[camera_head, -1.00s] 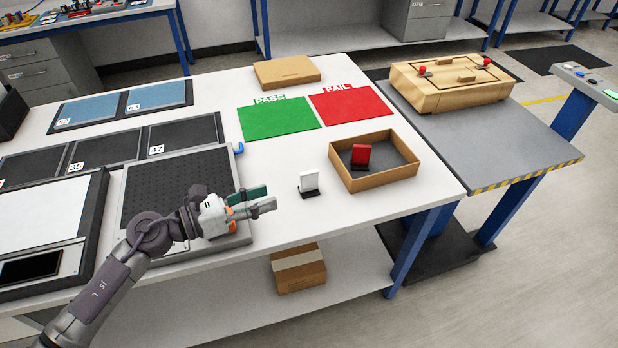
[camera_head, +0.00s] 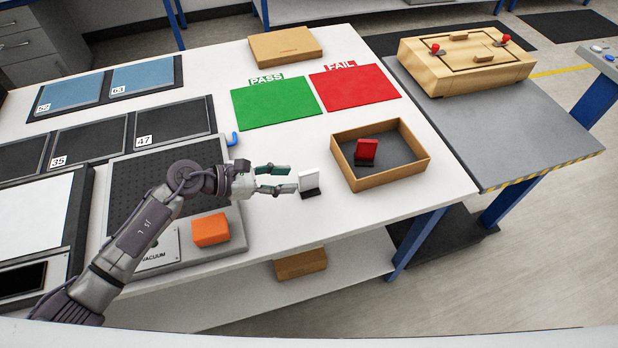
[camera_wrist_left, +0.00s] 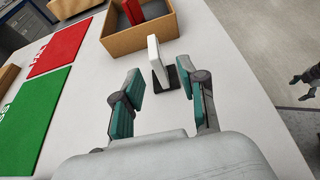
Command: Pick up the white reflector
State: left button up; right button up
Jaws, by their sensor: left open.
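The white reflector (camera_head: 309,181) stands upright on a small black base on the white table, left of the cardboard tray. My left gripper (camera_head: 291,180) is open, close to the reflector's left side in the head view. In the left wrist view the reflector (camera_wrist_left: 156,55) stands just beyond the open fingertips (camera_wrist_left: 159,82), between their lines and apart from the palm. Whether a fingertip touches it I cannot tell. What looks like my right gripper (camera_wrist_left: 303,83) shows small at the right edge of the left wrist view, and its finger state is unclear.
The cardboard tray (camera_head: 399,178) holds a red reflector (camera_head: 366,150). Green PASS (camera_head: 276,102) and red FAIL (camera_head: 355,88) mats lie behind. A vacuum plate with an orange block (camera_head: 210,230) lies under my left arm. The table's front edge is near the reflector.

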aim_at(299, 177)
pick_arm(q)
jog(key=shift+w+d+f, duration=0.2)
jog(key=shift+d, duration=0.3)
jog(key=shift+w+d+f, duration=0.1)
jog(key=shift+d, duration=0.05)
jog(key=shift+w+d+p, duration=0.3)
jog(key=shift+d+p, duration=0.3)
jog(key=shift+d, duration=0.25)
jog(key=x, duration=0.2)
jog(key=shift+w+d+f+p, duration=0.15)
jog(key=shift+w+d+p, duration=0.1)
jog(key=shift+p, duration=0.1)
jog(key=shift+w+d+f, duration=0.1)
jog(key=shift+d+f, duration=0.15)
jog(key=shift+d, duration=0.15)
grip_shut()
pick_arm(e)
jog(key=shift+w+a+r, duration=0.2)
jog(key=shift+w+r, duration=0.7)
jog(key=shift+r, duration=0.15)
